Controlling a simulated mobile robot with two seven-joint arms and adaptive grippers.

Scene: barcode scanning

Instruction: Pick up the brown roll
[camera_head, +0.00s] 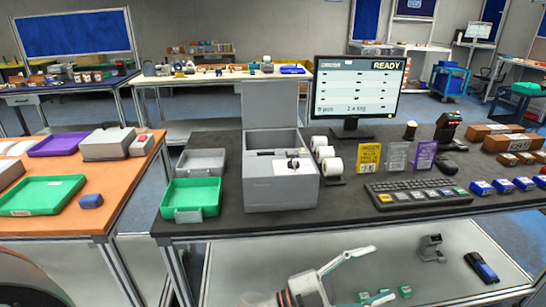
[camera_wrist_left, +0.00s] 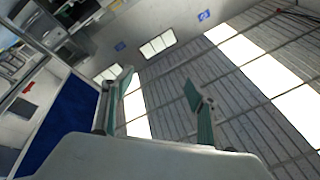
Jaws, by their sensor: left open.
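A small brown roll (camera_head: 410,130) stands on the dark tabletop (camera_head: 240,205), right of the monitor's base and left of a black device. It looks upright, with a dark top. My left gripper (camera_head: 380,272) is in the lower middle of the head view, in front of and lower than the tabletop, well apart from the roll. Its two fingers are spread with nothing between them. In the left wrist view the left gripper (camera_wrist_left: 160,80) points up at the ceiling, and the roll does not show there. My right gripper is in neither view.
A grey printer (camera_head: 280,185), white rolls (camera_head: 329,160), a monitor (camera_head: 358,90), upright cards (camera_head: 397,156) and a keyboard (camera_head: 418,193) crowd the tabletop. Blue boxes (camera_head: 503,185) and brown boxes (camera_head: 512,142) lie right. A lower shelf (camera_head: 400,265) holds small green items and a scanner (camera_head: 431,247).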

